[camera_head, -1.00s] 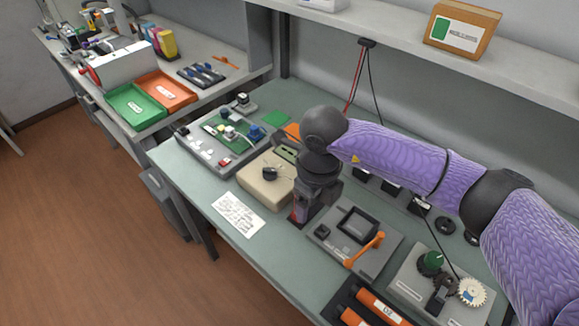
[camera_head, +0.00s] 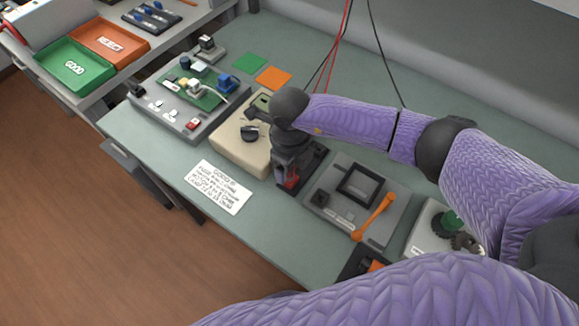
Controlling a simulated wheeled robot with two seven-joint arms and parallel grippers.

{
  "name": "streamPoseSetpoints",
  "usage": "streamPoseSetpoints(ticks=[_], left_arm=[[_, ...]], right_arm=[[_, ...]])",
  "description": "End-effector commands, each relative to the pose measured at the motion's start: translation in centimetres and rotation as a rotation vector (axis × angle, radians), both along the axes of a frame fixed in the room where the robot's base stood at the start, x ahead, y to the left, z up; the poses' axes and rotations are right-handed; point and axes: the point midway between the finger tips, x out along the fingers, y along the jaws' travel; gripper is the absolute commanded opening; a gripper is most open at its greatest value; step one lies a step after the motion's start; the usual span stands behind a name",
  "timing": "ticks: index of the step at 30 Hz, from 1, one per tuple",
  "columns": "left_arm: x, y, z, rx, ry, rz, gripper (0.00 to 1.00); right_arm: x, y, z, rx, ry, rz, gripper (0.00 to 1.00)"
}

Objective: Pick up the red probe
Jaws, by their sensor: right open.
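My right gripper (camera_head: 290,182) points down over the workbench, between the beige meter box and the grey fixture. It is open, but the gap between its fingers is hard to see. A small red part (camera_head: 292,181) shows low at the gripper, within its outline; it may be the red probe, but its shape is mostly hidden. I cannot tell whether the fingers touch it. A red lead (camera_head: 335,45) and a black lead hang from above and run down behind my right arm. My left gripper is not in view.
The beige meter box (camera_head: 233,147) with a black knob stands just left of the gripper. A grey fixture (camera_head: 345,222) with an orange handle (camera_head: 373,217) is to its right. A circuit-board station (camera_head: 172,110) is further left. A printed card (camera_head: 222,187) lies in front.

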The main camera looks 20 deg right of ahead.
Motion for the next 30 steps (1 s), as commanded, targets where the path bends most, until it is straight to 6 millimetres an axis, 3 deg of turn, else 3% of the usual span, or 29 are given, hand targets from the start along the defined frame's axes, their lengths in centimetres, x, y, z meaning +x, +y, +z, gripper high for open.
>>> streamPoseSetpoints(ticks=[3, 4, 14, 25, 30], left_arm=[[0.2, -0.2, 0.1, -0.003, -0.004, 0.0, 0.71], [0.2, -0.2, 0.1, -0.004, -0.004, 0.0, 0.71], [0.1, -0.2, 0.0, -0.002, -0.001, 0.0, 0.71], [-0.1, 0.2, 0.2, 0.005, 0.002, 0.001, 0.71], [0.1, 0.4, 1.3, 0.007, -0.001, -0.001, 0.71]], right_arm=[[0.0, 0.0, 0.1, 0.0, 0.0, 0.0, 0.74], [0.0, 0.0, 0.1, 0.0, 0.0, 0.0, 0.69], [0.0, 0.0, 0.1, 0.0, 0.0, 0.0, 0.0], [0.0, 0.0, 0.5, 0.001, -0.002, 0.001, 0.0], [0.1, 0.0, 4.7, 0.001, -0.007, 0.002, 0.0]])
